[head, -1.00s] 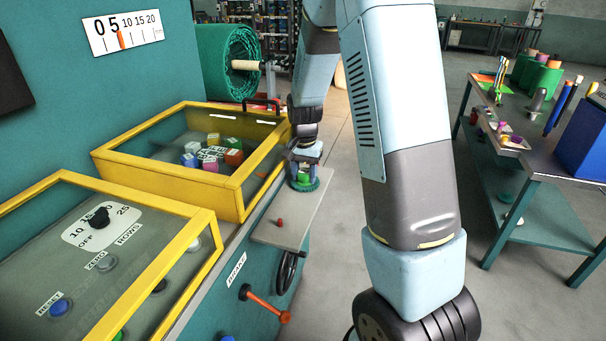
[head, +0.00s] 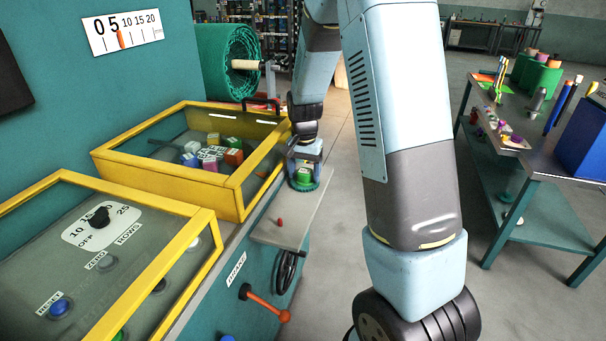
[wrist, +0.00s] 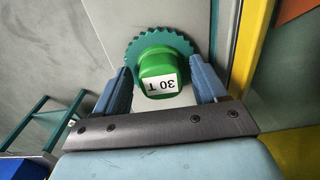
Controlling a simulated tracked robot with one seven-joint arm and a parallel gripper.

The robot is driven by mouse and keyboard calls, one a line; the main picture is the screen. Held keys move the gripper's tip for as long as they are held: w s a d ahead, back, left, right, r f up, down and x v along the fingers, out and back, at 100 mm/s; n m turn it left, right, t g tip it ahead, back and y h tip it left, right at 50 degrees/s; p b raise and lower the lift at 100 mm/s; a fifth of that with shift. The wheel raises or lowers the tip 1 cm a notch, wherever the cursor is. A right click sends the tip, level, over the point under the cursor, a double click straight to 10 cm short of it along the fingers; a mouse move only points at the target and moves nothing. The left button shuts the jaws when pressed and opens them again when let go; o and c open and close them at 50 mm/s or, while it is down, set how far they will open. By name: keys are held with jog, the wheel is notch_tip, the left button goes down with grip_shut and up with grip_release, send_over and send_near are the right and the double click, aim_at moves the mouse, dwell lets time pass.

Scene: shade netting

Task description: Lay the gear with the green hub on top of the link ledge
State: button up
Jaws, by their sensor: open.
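The gear with the green hub (wrist: 155,66) has a dark teal toothed rim and a white "30 T" label on the hub. In the head view the gear (head: 304,181) lies flat on the grey link ledge (head: 262,232), near its far end. My gripper (wrist: 160,80) is open, with one blue finger on each side of the hub and a gap showing on both sides. In the head view my gripper (head: 304,165) is directly over the gear and hides part of it.
A small red knob (head: 280,222) stands on the nearer part of the ledge. A yellow-framed clear box (head: 165,174) with coloured blocks borders the ledge on the left. An orange-handled lever (head: 266,303) sticks out below. A workbench (head: 510,130) stands at the right across open floor.

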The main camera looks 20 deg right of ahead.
aim_at(304, 172)
notch_tip(304, 172, up, 11)
jog(key=s+r+n+t, duration=0.3)
jog(key=s+r, duration=0.8)
jog(key=s, duration=0.2)
jog(key=s+r+n+t, duration=0.2)
jog(key=s+r+n, duration=0.1)
jog(key=s, duration=1.2)
jog(key=shift+n, duration=0.6)
jog(key=shift+s, duration=0.1)
jog(key=shift+c, duration=0.4)
